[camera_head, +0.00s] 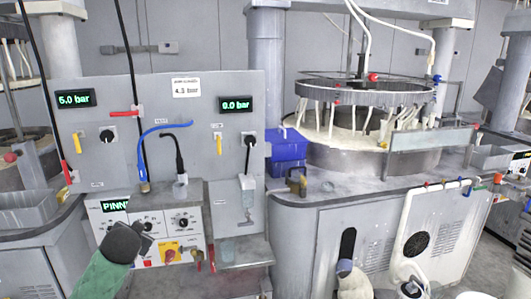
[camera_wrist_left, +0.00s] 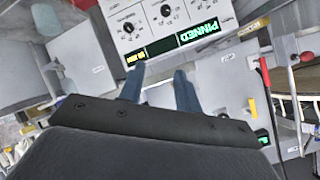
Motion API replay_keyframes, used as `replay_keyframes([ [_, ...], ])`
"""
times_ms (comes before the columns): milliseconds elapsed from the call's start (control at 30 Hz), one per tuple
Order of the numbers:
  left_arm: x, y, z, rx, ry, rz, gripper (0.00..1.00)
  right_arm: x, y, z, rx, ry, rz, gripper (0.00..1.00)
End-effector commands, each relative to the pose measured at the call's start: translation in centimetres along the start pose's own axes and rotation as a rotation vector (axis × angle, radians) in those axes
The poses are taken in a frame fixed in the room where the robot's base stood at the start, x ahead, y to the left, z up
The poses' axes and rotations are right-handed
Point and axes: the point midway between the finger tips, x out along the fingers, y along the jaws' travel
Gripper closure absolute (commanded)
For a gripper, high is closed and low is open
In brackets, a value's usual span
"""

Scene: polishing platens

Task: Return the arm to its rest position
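My left gripper (camera_head: 143,230) is dark, at the end of a green arm section, and sits in front of the lower control box (camera_head: 165,222) in the head view. In the left wrist view its two blue-grey fingers (camera_wrist_left: 159,72) stand apart with nothing between them. Beyond them are the box's knobs (camera_wrist_left: 165,10) and a green "PINNED" display (camera_wrist_left: 199,31). That display is partly covered in the head view. Whether the gripper touches the box cannot be told.
An upright panel (camera_head: 185,100) carries pressure displays, hoses and coloured levers. A blue bin (camera_head: 288,150) stands right of it. The round polishing machine (camera_head: 375,155) is at the right, above a grey cabinet (camera_head: 375,235). White pipework (camera_head: 405,215) runs down the cabinet front.

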Motion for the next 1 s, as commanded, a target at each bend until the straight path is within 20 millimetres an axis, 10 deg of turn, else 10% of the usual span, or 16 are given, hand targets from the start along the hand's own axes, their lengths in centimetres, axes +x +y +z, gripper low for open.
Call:
replay_keyframes([
  [467,-2.7,21.8,18.4,-0.087,-0.299,0.319,0.67,-0.1,-0.1,-0.2,0.002,0.003,-0.002,0.64],
  [1000,-14.8,39.1,36.8,-0.182,-0.615,0.568,0.67,0.1,-0.1,0.4,0.002,-0.005,-0.003,0.64],
])
